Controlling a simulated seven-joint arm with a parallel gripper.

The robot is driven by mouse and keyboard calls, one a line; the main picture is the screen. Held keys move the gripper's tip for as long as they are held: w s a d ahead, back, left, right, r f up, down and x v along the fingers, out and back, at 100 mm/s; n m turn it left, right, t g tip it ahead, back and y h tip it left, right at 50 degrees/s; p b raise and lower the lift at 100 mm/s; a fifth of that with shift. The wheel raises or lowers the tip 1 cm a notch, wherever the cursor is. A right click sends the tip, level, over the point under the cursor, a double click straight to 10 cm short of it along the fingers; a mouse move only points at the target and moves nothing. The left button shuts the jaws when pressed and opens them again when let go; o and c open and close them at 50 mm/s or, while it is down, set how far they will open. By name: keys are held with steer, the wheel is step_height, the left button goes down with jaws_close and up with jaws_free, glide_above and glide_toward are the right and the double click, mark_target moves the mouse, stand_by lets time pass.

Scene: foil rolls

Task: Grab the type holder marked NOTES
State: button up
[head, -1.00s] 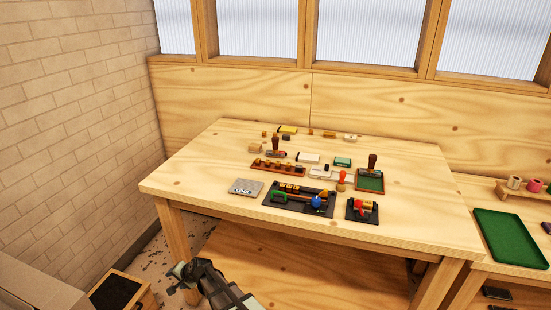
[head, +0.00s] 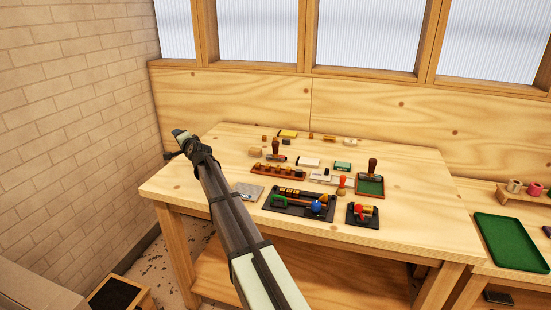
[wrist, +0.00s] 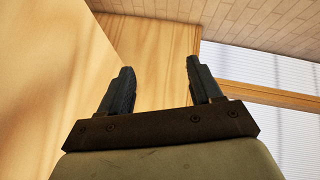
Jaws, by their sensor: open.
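No marking NOTES can be read in either view, so I cannot tell which piece is that type holder. Handled pieces stand on the wooden table: one with a brown handle (head: 276,146) at the back left, one with a brown handle (head: 373,166) by a green pad at the right, and one with a red top (head: 342,182) between them. My gripper (wrist: 160,68) is open and empty in the wrist view, facing wood panelling and a window. In the head view my gripper (head: 178,143) is raised at the table's left edge, left of all these pieces.
A black tray of tools (head: 275,207), a smaller black tray (head: 350,219) and a brown rack (head: 293,177) lie mid-table. My arm partly covers a grey flat case (head: 250,191). The table's right side (head: 425,215) is clear. A brick wall (head: 70,140) rises at the left.

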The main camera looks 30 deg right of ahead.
steer(key=w+d+r+n+h, duration=0.1)
steer(key=d+r+n+h, duration=0.1)
steer(key=d+r, duration=0.7)
steer(key=w+d+r+n+h, duration=0.1)
steer(key=d+r+h, duration=0.3)
steer(key=d, duration=1)
steer(key=n+g, duration=0.2)
steer(key=g, duration=1)
glide_toward(275, 142)
steer(key=shift+g+y, duration=0.3)
steer(key=x, duration=0.7)
steer(key=shift+d+f, duration=0.3)
steer(key=shift+f, duration=0.05)
steer(key=shift+x, duration=2.6)
steer(key=shift+w, duration=0.15)
steer(key=shift+r, duration=0.1)
jaws_close()
